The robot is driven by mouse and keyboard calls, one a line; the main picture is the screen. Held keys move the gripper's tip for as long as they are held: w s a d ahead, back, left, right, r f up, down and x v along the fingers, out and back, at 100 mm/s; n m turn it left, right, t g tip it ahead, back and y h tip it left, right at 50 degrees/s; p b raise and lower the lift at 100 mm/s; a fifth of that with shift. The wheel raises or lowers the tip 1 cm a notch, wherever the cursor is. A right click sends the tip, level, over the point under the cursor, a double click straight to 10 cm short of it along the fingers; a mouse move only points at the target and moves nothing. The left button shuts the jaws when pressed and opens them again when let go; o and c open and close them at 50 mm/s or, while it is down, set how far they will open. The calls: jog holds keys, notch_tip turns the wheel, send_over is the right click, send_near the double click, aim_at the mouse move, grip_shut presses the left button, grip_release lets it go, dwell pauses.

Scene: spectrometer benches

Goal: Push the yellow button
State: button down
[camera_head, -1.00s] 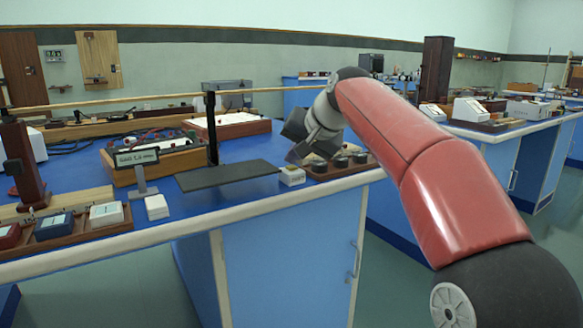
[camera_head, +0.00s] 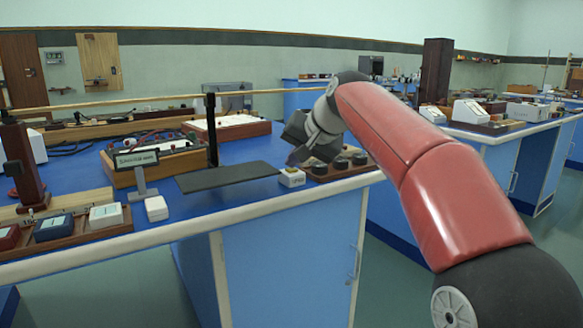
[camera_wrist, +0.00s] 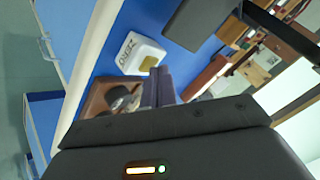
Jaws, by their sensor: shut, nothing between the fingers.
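The small white box (camera_head: 291,179) sits on the blue bench near its front edge, just below my gripper. In the wrist view the white box (camera_wrist: 131,50) has dark lettering and a dull yellow button (camera_wrist: 149,63) on its top. My gripper (camera_head: 295,160) points down over the bench beside the dark slab. In the wrist view my gripper (camera_wrist: 160,70) has its fingers together, empty, with the tips right beside the yellow button. I cannot tell whether they touch it.
A wooden block with dark round knobs (camera_head: 340,165) stands right of the box, close to my gripper. A dark slab (camera_head: 228,176) lies to the left. A small display on a stand (camera_head: 137,158) and another white box (camera_head: 156,208) are farther left.

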jog(key=shift+r+p, duration=0.65)
jog(key=shift+r, duration=0.05)
jog(key=shift+r, duration=0.15)
notch_tip(320, 180, up, 5)
jog(key=p, duration=0.5)
jog(key=s+d+f+h, duration=0.2)
jog(key=s+d+f, duration=0.3)
jog(key=s, duration=0.6)
jog(key=s+d+f+g+h, duration=0.1)
jog(key=s+d+f+h, duration=0.1)
jog(key=s+d+f, duration=0.4)
jog(key=s+d+f+n+h, duration=0.1)
jog(key=s+d+f, duration=0.5)
jog(key=s+f, duration=0.6)
jog(key=s+h, duration=0.1)
jog(key=s, duration=0.4)
jog(key=shift+s+d+f, duration=0.2)
jog(key=shift+f, duration=0.05)
